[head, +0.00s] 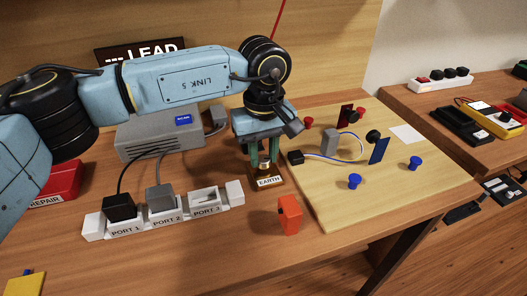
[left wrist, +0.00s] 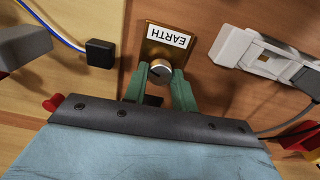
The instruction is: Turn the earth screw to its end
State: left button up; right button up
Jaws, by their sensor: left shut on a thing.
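The earth screw (left wrist: 160,70) is a round metal head with a slot, on a small brown and brass block labelled EARTH (left wrist: 152,50). In the head view the EARTH block (head: 268,182) stands on the table, right of the port strip. My left gripper (head: 265,163) points down over the block, its green fingers on either side of the screw. In the left wrist view the fingers (left wrist: 162,78) are shut on the screw head. The screw's shaft is hidden. My right gripper is in neither view.
The port strip (head: 184,213) with black and grey plugs stands to the left, a grey box (head: 150,141) behind it. An orange block (head: 289,213) stands close in front. A light wooden board (head: 337,203) with blue and red knobs and a wired connector lies to the right.

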aim_at(264, 159)
pick_arm(q)
jog(key=o, duration=1)
jog(key=shift+r, duration=0.1)
jog(key=shift+r, duration=0.35)
jog(key=shift+r+p, duration=1.7)
jog(key=shift+r, duration=4.6)
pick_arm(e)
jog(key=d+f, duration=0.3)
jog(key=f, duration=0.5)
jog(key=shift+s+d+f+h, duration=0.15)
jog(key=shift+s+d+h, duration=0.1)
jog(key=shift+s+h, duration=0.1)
